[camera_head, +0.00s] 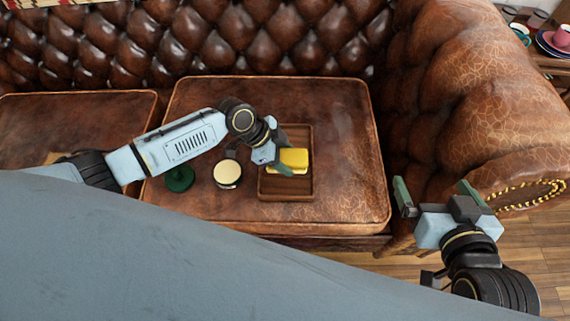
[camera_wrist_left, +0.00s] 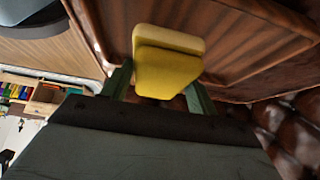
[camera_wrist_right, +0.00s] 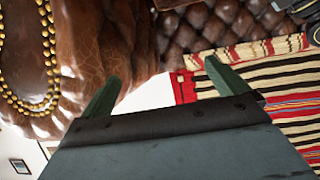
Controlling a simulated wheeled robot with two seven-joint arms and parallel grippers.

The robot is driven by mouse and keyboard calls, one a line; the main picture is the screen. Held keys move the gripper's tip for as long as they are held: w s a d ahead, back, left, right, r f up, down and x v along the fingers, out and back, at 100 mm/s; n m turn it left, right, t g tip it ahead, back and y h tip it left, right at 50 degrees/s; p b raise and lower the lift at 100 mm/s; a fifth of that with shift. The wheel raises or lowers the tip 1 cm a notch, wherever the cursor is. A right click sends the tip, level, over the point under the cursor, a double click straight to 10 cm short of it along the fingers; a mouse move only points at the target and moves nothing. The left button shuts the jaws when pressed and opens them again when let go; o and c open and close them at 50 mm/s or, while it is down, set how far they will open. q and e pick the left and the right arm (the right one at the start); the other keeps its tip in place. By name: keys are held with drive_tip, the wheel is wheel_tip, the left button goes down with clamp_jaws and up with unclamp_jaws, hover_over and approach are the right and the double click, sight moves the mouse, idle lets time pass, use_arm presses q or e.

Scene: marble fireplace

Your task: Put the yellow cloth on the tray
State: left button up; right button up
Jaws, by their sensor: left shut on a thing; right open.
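The yellow cloth (camera_head: 294,158) is a small folded block with a paler layer, seen over the wooden tray (camera_head: 290,190) on the brown leather seat. My left gripper (camera_head: 282,153) is shut on the cloth. In the left wrist view the cloth (camera_wrist_left: 167,72) sits between the two green fingers (camera_wrist_left: 160,90), with the tray's wooden floor (camera_wrist_left: 245,45) behind it. I cannot tell whether the cloth touches the tray floor. My right gripper (camera_head: 438,195) is open and empty at the right, in front of the sofa arm; its fingers (camera_wrist_right: 160,85) also show apart in the right wrist view.
A round cream-topped tin (camera_head: 228,174) and a dark green object (camera_head: 179,178) stand on the seat left of the tray. The tufted sofa back (camera_head: 260,40) rises behind, and the rolled sofa arm (camera_head: 480,90) stands to the right. The seat right of the tray is clear.

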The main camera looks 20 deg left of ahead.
sight(285, 163)
use_arm(q)
drive_tip(key=shift+f, duration=0.35)
wheel_tip(285, 163, down, 3)
drive_tip(key=shift+r+b, duration=0.15)
drive_tip(key=shift+b, duration=0.75)
use_arm(e)
wheel_tip(285, 163, up, 7)
drive_tip(key=w+a+t+y, duration=0.1)
drive_tip(key=w+a+t, duration=0.1)
drive_tip(key=t, duration=0.3)
drive_tip(key=shift+r+y, duration=0.2)
drive_tip(key=shift+y, duration=0.2)
use_arm(q)
drive_tip(key=shift+f, duration=0.2)
use_arm(e)
drive_tip(key=shift+r, duration=0.1)
use_arm(q)
drive_tip(key=shift+f, duration=0.1)
drive_tip(key=o, duration=0.9)
use_arm(e)
drive_tip(key=shift+s+a+r+t, duration=0.1)
drive_tip(key=shift+r+t, duration=0.1)
drive_tip(key=shift+t, duration=0.2)
